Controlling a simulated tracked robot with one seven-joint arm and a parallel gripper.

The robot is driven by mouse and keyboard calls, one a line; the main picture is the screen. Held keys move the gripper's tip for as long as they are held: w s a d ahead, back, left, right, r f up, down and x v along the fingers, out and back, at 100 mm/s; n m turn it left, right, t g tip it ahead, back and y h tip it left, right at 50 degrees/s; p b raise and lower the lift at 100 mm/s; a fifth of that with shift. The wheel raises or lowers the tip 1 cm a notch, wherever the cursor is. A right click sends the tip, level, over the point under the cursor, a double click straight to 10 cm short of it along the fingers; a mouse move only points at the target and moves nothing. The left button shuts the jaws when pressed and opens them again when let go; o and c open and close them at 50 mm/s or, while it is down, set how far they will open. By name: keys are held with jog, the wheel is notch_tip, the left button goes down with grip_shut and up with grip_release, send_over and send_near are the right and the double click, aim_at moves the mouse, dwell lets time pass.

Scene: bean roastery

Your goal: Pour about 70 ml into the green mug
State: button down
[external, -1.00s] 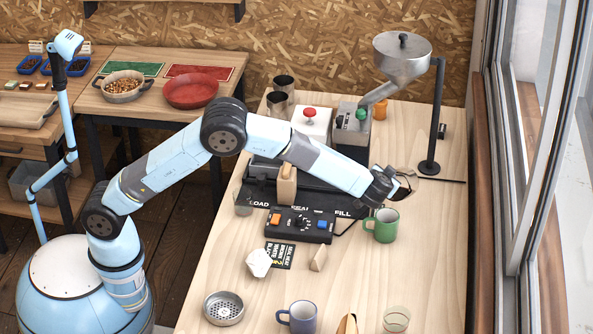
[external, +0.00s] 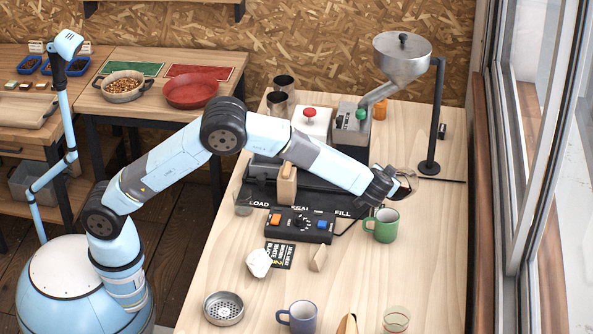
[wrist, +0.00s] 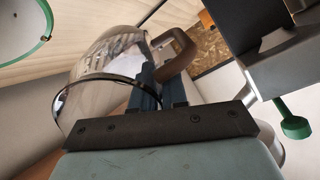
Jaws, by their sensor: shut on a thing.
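The green mug (external: 381,226) stands upright on the wooden table, right of the control box. Its green rim (wrist: 45,40) shows at the upper left of the wrist view; I cannot tell how full it is. My gripper (external: 384,184) is above and just behind the mug in the external view. In the wrist view its blue fingers (wrist: 148,92) are shut on the brown handle of a shiny see-through jug (wrist: 104,68). The jug (external: 403,186) shows only as a thin dark outline beside the gripper in the external view. Its contents and exact tilt are unclear, and no stream is visible.
A control box (external: 299,225) with orange and blue buttons lies left of the mug. A blue mug (external: 302,318), a glass (external: 396,320) and a round metal strainer (external: 223,308) stand at the front. A hopper on a stand (external: 402,62) is behind.

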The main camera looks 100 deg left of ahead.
jog(key=shift+a+r, duration=0.1)
jog(key=shift+r, duration=0.05)
jog(key=shift+h, duration=0.3)
jog(key=shift+a+f+g+h, duration=0.25)
jog(key=shift+f+h, duration=0.2)
jog(key=shift+h, duration=0.55)
jog(key=shift+w+a+g+h, duration=0.15)
jog(key=shift+a+g+h, duration=0.1)
jog(key=shift+h, duration=0.55)
jog(key=f+h, duration=0.1)
jog(key=a+f, duration=0.1)
jog(key=f, duration=0.1)
jog(key=shift+w+a+f+h, duration=0.15)
jog(key=shift+f+h, duration=0.05)
jog(key=shift+h, duration=0.2)
jog(key=shift+w+a+f+g+h, duration=0.1)
jog(key=shift+a+g+h, duration=0.1)
jog(key=shift+a+h, duration=0.2)
jog(key=shift+w+a+f+g+h, duration=0.1)
jog(key=shift+a+g+h, duration=0.15)
jog(key=shift+h, duration=0.25)
jog(key=shift+w+a+f+m+g+h, duration=0.15)
jog(key=shift+a+h, duration=0.1)
jog(key=shift+h, duration=0.2)
jog(key=shift+a+f+m+g+h, duration=0.15)
jog(key=shift+a+h, duration=0.1)
jog(key=shift+h, duration=0.2)
jog(key=shift+w+a+r+h, duration=0.15)
jog(key=shift+a+r+h, duration=0.1)
jog(key=shift+h, duration=0.45)
